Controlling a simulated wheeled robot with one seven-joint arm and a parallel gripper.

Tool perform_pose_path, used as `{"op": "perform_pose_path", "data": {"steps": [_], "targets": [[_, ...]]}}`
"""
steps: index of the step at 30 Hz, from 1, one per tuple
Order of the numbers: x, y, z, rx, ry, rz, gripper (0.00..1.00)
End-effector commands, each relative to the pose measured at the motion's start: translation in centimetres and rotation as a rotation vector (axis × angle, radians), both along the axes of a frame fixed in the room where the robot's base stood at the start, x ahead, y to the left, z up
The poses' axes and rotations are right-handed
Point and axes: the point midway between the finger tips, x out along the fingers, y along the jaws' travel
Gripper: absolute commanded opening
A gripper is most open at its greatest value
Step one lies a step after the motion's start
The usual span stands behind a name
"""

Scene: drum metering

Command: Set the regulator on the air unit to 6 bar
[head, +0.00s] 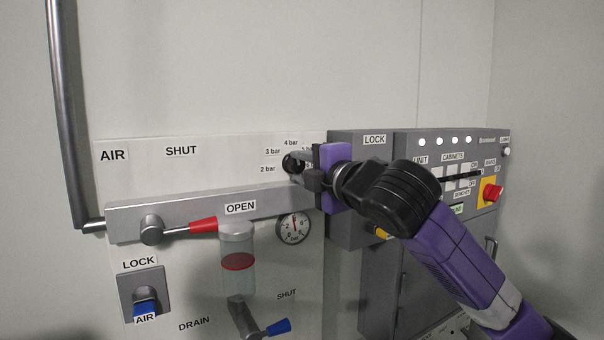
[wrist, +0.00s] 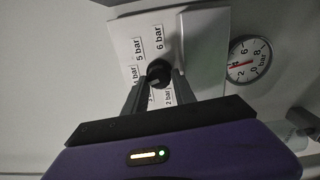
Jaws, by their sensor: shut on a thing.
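The black regulator knob (head: 291,163) sits on the air unit's white panel, ringed by bar labels. In the head view 2, 3 and 4 bar are readable; my gripper (head: 305,168) covers those to the right. The wrist view shows the 5 bar and 6 bar labels by the knob (wrist: 157,70). My gripper (wrist: 159,82) is shut on the knob, its fingers on both sides. The knob's pointer direction cannot be told. The round pressure gauge (head: 293,229) below has a needle pointing about straight up, near mid-scale; it also shows in the wrist view (wrist: 249,60).
A grey bar with a red-handled lever (head: 185,229) at OPEN runs below the knob. A glass bowl (head: 238,262) and a blue-tipped drain lever (head: 262,325) are lower. A grey LOCK box (head: 358,215) and control cabinet (head: 450,150) stand close right. A pipe (head: 66,110) rises at left.

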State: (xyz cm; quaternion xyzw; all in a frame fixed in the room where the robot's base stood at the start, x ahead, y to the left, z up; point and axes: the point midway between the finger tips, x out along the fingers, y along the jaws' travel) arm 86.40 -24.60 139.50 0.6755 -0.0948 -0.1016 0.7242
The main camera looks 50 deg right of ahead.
Motion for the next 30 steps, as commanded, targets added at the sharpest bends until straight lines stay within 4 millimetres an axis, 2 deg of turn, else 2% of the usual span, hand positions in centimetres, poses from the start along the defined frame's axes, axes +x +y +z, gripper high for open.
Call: {"op": "perform_pose_path", "data": {"steps": [30], "targets": [[0.02,-0.1,0.11,0.932,-0.26,-0.005,0.0]]}}
